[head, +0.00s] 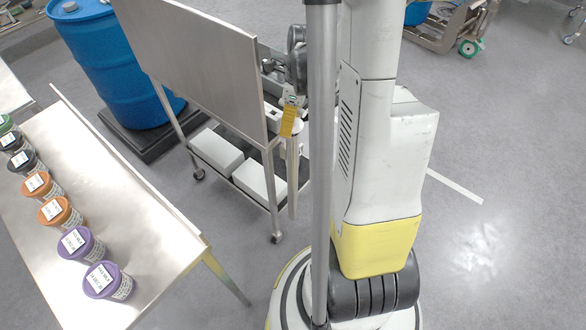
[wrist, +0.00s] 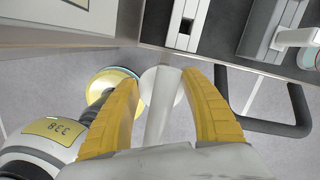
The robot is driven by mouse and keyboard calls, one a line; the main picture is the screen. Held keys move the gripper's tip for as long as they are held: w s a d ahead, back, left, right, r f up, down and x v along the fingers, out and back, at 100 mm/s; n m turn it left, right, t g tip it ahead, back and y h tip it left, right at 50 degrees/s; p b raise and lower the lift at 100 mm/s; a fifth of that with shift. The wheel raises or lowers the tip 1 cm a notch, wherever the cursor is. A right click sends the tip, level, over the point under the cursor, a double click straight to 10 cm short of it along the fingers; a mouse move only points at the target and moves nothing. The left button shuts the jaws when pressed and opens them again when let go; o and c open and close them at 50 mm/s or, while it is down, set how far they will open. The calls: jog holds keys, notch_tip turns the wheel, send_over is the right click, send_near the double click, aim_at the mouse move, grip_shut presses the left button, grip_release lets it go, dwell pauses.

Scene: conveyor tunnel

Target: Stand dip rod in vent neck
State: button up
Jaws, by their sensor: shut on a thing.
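My gripper (head: 289,121) is in the middle of the head view, beside the right end of a steel cart with a tall back panel. Its yellow fingers also show in the wrist view (wrist: 163,105), on either side of a pale rod (wrist: 157,118). I take this for the dip rod; it is gripped, with a pale round part at its far end. In the head view the rod (head: 292,180) hangs roughly upright below the fingers, in front of the cart's side. I cannot make out the vent neck for certain in either view.
The steel cart (head: 195,62) has white boxes (head: 216,150) on its lower shelf. A blue drum (head: 105,65) stands behind it on a dark pallet. A steel table (head: 150,220) at left bears a row of labelled jars (head: 107,281). Open floor lies at right.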

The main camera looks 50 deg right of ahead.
jog(key=shift+r, duration=0.3)
notch_tip(320, 180, up, 22)
jog(key=p, duration=1.6)
jog(key=shift+p, duration=0.35)
notch_tip(320, 180, up, 22)
jog(key=p, duration=1.6)
notch_tip(320, 180, up, 10)
jog(key=p, duration=0.7)
jog(key=shift+r, duration=0.25)
jog(key=shift+f, duration=0.1)
